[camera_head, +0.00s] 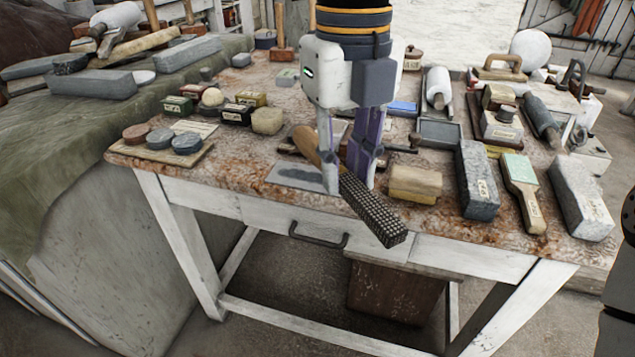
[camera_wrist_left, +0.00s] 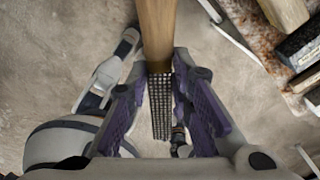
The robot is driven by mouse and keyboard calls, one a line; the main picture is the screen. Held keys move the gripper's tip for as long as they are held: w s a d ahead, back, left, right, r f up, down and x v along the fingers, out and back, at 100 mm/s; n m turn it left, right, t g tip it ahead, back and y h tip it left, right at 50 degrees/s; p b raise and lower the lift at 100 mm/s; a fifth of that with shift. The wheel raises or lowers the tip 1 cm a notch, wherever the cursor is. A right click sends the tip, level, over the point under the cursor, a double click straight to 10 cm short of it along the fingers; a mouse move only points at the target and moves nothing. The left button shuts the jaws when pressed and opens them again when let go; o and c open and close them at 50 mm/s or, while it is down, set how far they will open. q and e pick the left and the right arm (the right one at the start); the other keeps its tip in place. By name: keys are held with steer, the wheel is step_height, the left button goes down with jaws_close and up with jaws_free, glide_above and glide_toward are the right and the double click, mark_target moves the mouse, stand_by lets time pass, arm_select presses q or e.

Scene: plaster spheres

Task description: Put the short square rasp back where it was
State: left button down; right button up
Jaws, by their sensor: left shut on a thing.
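The short square rasp (camera_head: 374,210) has a dark, toothed square bar and a wooden handle (camera_head: 308,145). My left gripper (camera_head: 344,182) is shut on it, with the purple-lined fingers on either side near where bar and handle meet. The rasp slants across the table's front edge, its toothed end pointing toward the front right. In the left wrist view the toothed bar (camera_wrist_left: 160,106) shows between the fingers of the left gripper (camera_wrist_left: 162,110), with the floor behind it. The handle runs to the top of that view.
The worktable (camera_head: 240,165) is crowded. A grey plate (camera_head: 296,177) lies behind the rasp at the front edge. A tan block (camera_head: 415,182), a dark stone block (camera_head: 476,180) and a green-faced tool (camera_head: 521,180) stand to the right. Round stones on a board (camera_head: 160,154) lie left.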

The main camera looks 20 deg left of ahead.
arm_select(q)
steer(key=w+a+f, duration=0.1)
steer(key=w+f, duration=0.1)
steer(key=w, duration=0.1)
steer(key=w+a+f+b, duration=0.1)
steer(key=w+f, duration=0.2)
steer(key=w, duration=0.1)
steer(key=w+a+f, duration=0.1)
steer(key=w+f, duration=0.2)
steer(key=shift+w+a+f+b, duration=0.2)
steer(key=shift+w+b, duration=0.15)
steer(key=shift+w, duration=0.05)
steer(key=f, duration=0.3)
steer(key=shift+w+a+f, duration=0.15)
steer(key=shift+w+f, duration=0.15)
steer(key=shift+f, duration=0.05)
arm_select(e)
steer(key=s+f, duration=0.1)
steer(key=s+f+g, duration=0.1)
steer(key=shift+s+f, duration=0.2)
steer(key=shift+f, duration=0.1)
arm_select(q)
steer(key=shift+f, duration=0.15)
steer(key=c, duration=1.4)
jaws_free()
steer(key=shift+c, duration=0.2)
